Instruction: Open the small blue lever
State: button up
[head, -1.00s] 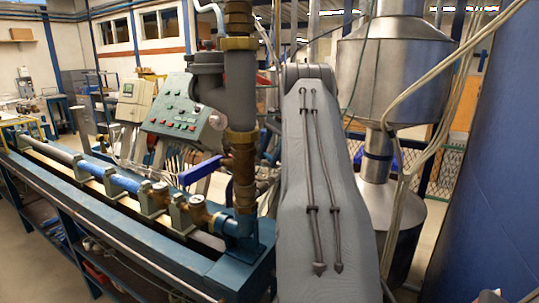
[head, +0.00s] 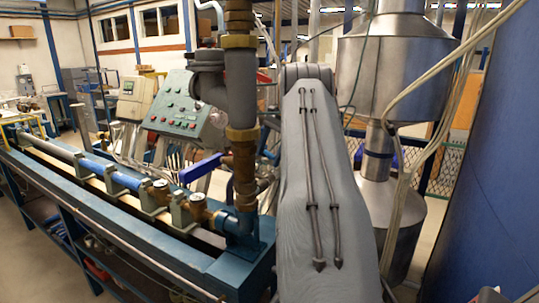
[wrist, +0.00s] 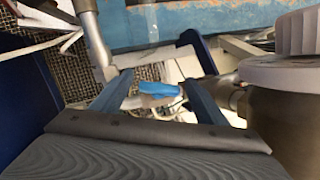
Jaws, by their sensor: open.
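A light blue lever-like piece (wrist: 158,88) shows between my fingers in the wrist view; it looks small, and I cannot tell for sure that it is the small blue lever. My gripper (wrist: 158,95) is open, with one finger on each side of this piece and no clear contact. A dark blue bent bar (wrist: 196,52) stands beyond the right finger. In the head view a blue lever (head: 201,168) sticks out to the left of the upright pipe. My gripper's fingers are not visible in the head view.
The thick upright pipe (head: 241,90) stands left of my arm. Behind it is a green control box with buttons (head: 178,110). A blue bench (head: 130,225) with a pipe run extends left. A metal vessel (head: 392,75) stands right. A pale round part (wrist: 280,72) is close on the wrist view's right.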

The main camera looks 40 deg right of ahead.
jog(key=b+v, duration=0.2)
jog(key=v, duration=0.6)
jog(key=shift+b, duration=0.3)
